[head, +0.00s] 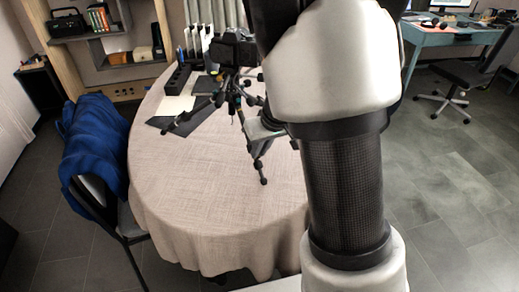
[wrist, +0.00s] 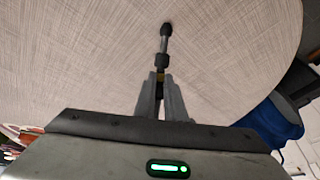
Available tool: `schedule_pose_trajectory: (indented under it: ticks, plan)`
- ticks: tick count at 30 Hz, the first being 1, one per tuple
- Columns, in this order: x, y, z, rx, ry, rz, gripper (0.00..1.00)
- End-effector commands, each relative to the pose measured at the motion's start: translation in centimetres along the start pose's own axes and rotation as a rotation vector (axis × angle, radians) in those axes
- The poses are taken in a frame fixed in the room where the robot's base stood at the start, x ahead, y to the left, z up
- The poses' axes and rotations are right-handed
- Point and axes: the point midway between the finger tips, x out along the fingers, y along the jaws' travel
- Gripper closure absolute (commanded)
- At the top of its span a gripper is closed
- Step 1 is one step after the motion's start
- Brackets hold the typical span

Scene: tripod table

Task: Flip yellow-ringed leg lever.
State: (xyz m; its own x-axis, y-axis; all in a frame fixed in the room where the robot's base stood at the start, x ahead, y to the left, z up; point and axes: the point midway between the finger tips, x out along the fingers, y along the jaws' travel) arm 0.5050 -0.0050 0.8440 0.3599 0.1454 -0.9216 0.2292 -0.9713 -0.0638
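A black tripod (head: 228,82) with a camera (head: 233,50) on top stands on the round table. One leg (head: 257,168) reaches toward the front of the table, and its dark foot end also shows in the wrist view (wrist: 164,42). A small yellowish band (wrist: 160,76) shows on this leg between my fingertips. My gripper (wrist: 160,80) is at this leg, with one grey finger on each side and only a narrow gap between them. In the head view my gripper (head: 262,128) is partly hidden by my arm. The lever cannot be made out, nor whether the fingers press on anything.
The round table (head: 215,215) has a beige cloth and is clear at the front. A chair with a blue jacket (head: 95,145) stands at the left.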

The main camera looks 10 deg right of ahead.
Motion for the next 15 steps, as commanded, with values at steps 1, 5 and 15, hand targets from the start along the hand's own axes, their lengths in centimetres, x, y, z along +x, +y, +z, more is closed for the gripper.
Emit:
schedule_pose_trajectory:
  ticks: [1,5,15]
  plan:
    - [-0.1,0.0,0.0,0.0,-0.002,0.0,1.0]
    - [-0.7,0.0,-0.4,-0.002,-0.033,0.0,1.0]
    - [-1.3,0.0,-1.0,-0.002,-0.221,0.0,1.0]
